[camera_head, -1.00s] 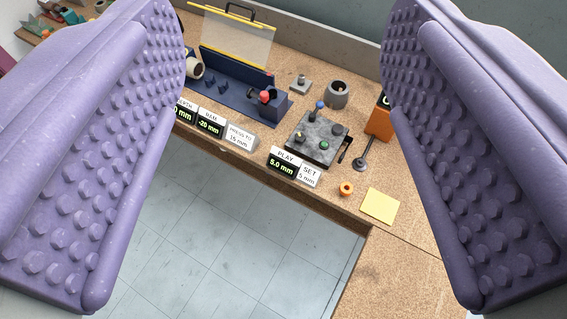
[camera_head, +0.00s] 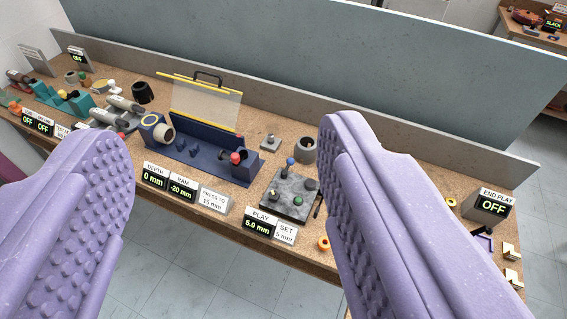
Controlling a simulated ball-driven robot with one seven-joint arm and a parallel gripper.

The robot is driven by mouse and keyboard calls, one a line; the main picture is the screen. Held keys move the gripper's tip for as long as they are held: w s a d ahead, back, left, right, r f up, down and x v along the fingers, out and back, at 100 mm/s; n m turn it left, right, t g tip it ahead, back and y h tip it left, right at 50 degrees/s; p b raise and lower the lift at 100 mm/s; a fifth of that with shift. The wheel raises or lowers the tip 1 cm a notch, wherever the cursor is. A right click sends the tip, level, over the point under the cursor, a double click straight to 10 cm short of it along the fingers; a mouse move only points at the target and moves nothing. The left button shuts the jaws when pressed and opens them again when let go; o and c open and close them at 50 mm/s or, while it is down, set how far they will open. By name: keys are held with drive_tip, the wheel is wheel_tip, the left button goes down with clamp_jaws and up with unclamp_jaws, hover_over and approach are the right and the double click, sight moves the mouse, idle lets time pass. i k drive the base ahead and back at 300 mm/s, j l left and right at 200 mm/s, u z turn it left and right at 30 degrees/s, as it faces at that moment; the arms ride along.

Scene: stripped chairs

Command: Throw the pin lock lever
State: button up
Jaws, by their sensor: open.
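My gripper (camera_head: 228,135) is open and empty, with one purple studded finger on each side of the picture. The bench with its fixtures shows between and beyond the fingers, apart from them. I cannot tell for sure which part is the pin lock lever. A dark blue press fixture (camera_head: 205,164) with a raised clear guard stands mid-bench and has a red knob (camera_head: 236,158) at its right end. A grey block (camera_head: 290,208) to its right carries small blue, green, yellow and black knobs. The right finger hides the bench just right of this block.
Displays and signs, such as the PLAY display (camera_head: 257,224), line the bench's front edge. Teal fixtures (camera_head: 72,104) stand far left. An END PLAY display (camera_head: 490,208) stands at right. A grey ledge (camera_head: 400,150) and a tall panel close the back. Floor is clear in front.

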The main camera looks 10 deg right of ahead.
sight(289, 161)
drive_tip(key=i+j+u, duration=0.1)
drive_tip(key=i, duration=0.95)
drive_tip(key=i+l, duration=0.15)
drive_tip(key=i, duration=0.15)
drive_tip(key=i+l, duration=0.2)
drive_tip(key=i+u, duration=0.05)
drive_tip(key=i, duration=0.05)
